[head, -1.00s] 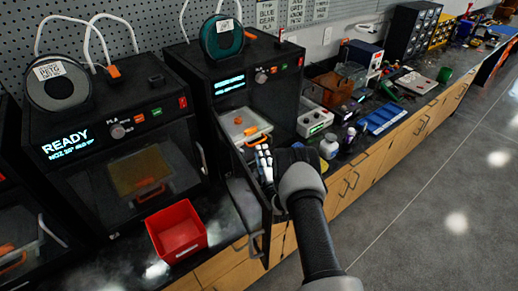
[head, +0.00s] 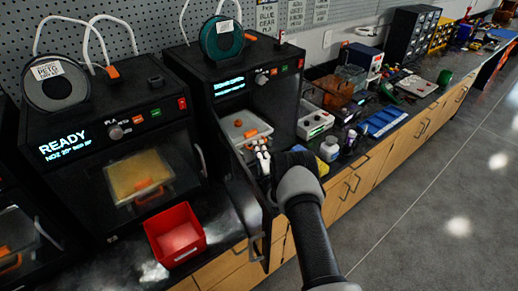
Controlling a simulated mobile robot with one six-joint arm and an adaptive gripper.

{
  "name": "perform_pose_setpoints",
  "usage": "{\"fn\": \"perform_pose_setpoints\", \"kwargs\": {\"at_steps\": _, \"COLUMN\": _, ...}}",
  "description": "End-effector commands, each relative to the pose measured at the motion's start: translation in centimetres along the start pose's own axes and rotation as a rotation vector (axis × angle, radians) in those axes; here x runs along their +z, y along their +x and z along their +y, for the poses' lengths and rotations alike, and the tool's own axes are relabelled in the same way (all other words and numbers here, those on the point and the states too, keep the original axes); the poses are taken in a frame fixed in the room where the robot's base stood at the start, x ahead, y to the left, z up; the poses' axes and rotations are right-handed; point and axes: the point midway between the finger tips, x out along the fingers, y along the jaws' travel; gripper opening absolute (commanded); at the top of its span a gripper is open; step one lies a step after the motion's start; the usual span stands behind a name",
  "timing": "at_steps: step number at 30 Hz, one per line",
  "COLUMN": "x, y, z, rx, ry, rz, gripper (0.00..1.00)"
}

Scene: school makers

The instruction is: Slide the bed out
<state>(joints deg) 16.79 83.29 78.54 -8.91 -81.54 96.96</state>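The right-hand printer (head: 190,75) has its door (head: 243,205) swung open towards me. Its bed (head: 233,131) shows inside the chamber as a light plate with orange parts (head: 250,133) on it. My gripper (head: 261,157) is at the front opening, at the near edge of the bed. Its white fingers are close to the orange handle at the bed's front, which is mostly hidden. I cannot tell whether the fingers touch the handle or are closed on it.
A second printer (head: 65,110) reading READY stands at left with its door shut. A red bin (head: 175,236) sits on the counter before it. Right of the open printer are a white box (head: 314,122), a white bottle (head: 329,149) and a blue tray (head: 384,121). The floor at right is clear.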

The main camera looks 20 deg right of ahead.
Motion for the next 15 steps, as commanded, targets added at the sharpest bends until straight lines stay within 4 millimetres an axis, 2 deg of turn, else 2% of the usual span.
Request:
{"fn": "perform_pose_setpoints", "kwargs": {"at_steps": 3, "x": 0.00, "y": -0.01, "z": 0.01, "rx": 0.000, "ry": 0.000, "rz": 0.000, "gripper": 0.00}}
{"fn": "perform_pose_setpoints", "kwargs": {"at_steps": 15, "x": 0.00, "y": -0.02, "z": 0.02, "rx": 0.000, "ry": 0.000, "rz": 0.000, "gripper": 0.00}}
